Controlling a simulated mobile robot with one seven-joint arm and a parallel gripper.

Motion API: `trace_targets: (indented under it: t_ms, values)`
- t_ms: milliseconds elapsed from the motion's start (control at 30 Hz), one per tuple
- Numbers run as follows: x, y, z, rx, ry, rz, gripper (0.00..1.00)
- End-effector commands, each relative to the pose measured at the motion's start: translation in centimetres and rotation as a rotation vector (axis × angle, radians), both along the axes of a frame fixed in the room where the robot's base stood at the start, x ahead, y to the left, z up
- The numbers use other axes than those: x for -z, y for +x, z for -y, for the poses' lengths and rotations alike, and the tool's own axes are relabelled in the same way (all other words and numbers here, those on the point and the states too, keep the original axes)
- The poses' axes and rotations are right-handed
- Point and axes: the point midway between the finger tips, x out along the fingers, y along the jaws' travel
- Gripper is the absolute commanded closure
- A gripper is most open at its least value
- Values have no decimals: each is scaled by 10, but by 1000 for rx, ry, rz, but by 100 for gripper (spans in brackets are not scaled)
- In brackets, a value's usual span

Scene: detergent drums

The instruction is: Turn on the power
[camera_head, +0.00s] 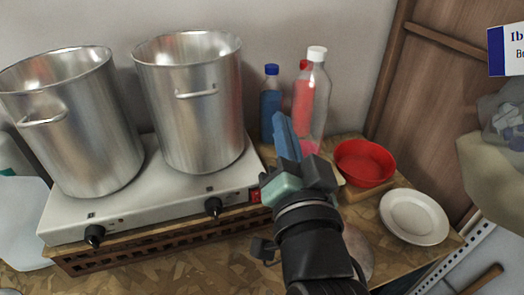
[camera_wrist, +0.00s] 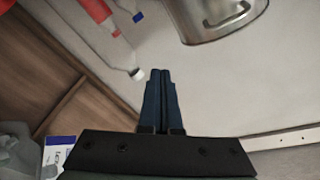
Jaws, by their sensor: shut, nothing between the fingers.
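A white two-burner hot plate (camera_head: 150,215) stands on the counter with two black knobs, left (camera_head: 94,235) and right (camera_head: 213,207), on its front panel. A small red switch (camera_head: 255,196) sits at the right end of that panel, close to the left of my gripper's body in the head view. My gripper (camera_head: 282,120) is shut and empty, its blue fingers pointing up and away, above and right of the switch. In the wrist view the closed fingers (camera_wrist: 160,75) point towards the wall; the switch does not show there.
Two steel pots, left (camera_head: 75,130) and right (camera_head: 190,110), stand on the hot plate. A blue bottle (camera_head: 270,110), a clear bottle (camera_head: 315,100) and a red bottle (camera_head: 302,95) stand behind my gripper. A red bowl (camera_head: 364,162) and white plate (camera_head: 414,217) are right.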

Motion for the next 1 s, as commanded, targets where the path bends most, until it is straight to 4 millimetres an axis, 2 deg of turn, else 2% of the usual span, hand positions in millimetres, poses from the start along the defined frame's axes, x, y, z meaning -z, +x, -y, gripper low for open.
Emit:
trace_targets:
  t_ms: [33,100,200,333,400,533,867,1000]
  values:
    - [29,-3,7,-23,121,-136,100]
    - [75,-15,11,-48,290,-289,100]
    - [127,-40,13,-60,504,-462,100]
    - [167,-68,13,-53,699,-601,100]
    - [179,-78,12,-50,759,-640,100]
    - [187,-84,11,-48,800,-666,100]
    - [187,-81,10,-50,797,-662,100]
    - [191,-70,6,-52,797,-662,100]
